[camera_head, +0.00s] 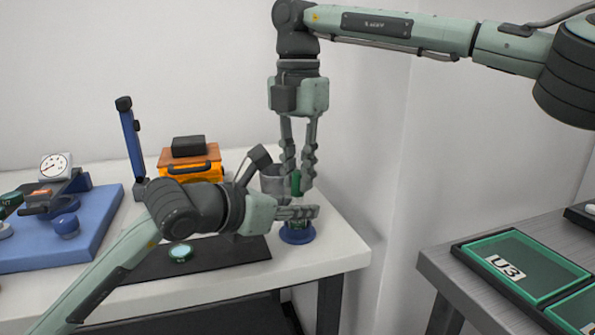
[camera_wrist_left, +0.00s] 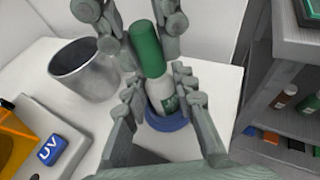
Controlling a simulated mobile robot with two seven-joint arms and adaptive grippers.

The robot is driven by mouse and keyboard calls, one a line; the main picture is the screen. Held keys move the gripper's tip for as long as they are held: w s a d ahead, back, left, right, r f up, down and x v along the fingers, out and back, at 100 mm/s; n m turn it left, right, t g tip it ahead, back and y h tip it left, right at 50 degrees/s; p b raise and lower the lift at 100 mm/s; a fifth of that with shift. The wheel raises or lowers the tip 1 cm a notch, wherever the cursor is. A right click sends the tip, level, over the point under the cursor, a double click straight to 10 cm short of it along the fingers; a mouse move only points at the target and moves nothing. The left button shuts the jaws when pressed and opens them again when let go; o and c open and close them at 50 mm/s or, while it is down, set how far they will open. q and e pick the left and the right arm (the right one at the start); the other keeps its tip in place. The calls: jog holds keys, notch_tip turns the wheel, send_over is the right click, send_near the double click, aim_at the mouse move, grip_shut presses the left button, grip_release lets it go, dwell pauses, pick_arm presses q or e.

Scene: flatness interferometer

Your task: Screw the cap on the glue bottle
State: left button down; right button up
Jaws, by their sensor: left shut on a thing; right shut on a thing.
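The glue bottle (camera_wrist_left: 163,96), white with a green label, stands upright in a round blue holder (camera_head: 297,235). The holder's rim also shows in the left wrist view (camera_wrist_left: 168,123). My left gripper (camera_head: 306,212) reaches in from the left, shut around the bottle just above the holder. The tall green cap (camera_wrist_left: 148,49) is right above the bottle; it also shows in the head view (camera_head: 296,183). My right gripper (camera_head: 299,180) points straight down and is shut on the cap. Whether cap and bottle threads touch is hidden.
A grey metal cup (camera_wrist_left: 83,70) stands close behind the bottle. The white table's right edge is near; a green tray (camera_head: 520,265) lies beyond.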

jog(key=shift+m, duration=0.4)
jog(key=o, duration=0.7)
jog(key=shift+c, duration=0.2)
jog(key=shift+r, duration=2.25)
jog(key=shift+c, duration=0.3)
